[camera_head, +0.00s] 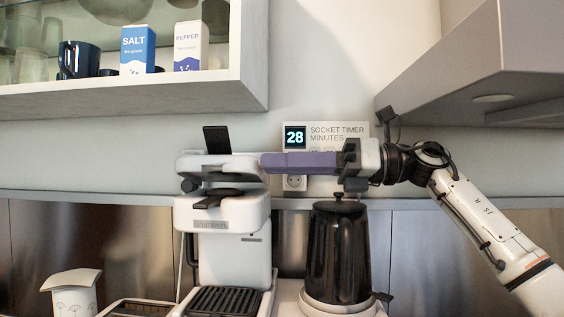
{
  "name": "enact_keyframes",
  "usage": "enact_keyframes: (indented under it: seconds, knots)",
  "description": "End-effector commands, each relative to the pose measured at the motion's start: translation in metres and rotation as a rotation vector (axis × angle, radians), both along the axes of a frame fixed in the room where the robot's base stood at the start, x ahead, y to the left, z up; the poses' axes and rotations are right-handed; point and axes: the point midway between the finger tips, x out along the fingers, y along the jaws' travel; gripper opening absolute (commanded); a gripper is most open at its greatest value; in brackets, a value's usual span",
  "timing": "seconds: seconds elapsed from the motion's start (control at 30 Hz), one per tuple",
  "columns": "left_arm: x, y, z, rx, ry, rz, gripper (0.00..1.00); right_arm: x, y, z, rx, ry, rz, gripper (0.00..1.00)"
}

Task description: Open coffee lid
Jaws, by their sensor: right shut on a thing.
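The white coffee machine (235,255) stands left of centre. Its white lid (215,168) is at the top, with a dark gap between it and the body below. A black piece (216,140) stands upright above the lid. My right gripper (265,163) reaches in from the right, with its long purple-grey fingers level. It is shut on the right edge of the lid; the exact contact is hard to see. My left gripper is out of view.
A black kettle (337,255) on a white base stands under my right gripper. A timer panel (340,131) and socket are on the wall behind. A shelf (150,92) with salt and pepper boxes hangs upper left, and a cabinet (465,70) upper right. A white container (72,292) is lower left.

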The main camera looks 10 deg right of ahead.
Motion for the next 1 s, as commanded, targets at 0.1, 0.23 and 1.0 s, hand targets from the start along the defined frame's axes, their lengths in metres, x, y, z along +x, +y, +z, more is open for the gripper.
enact_keyframes:
  seconds: [0.1,0.23,1.0]
  knots:
    - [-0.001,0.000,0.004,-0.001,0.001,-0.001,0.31,0.004,-0.001,0.014,0.017,0.084,0.000,0.00]
    - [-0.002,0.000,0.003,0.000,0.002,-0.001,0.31,0.010,-0.002,0.024,0.035,0.172,0.000,0.00]
    - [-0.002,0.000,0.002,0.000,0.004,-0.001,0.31,0.023,-0.005,0.040,0.068,0.335,0.001,0.00]
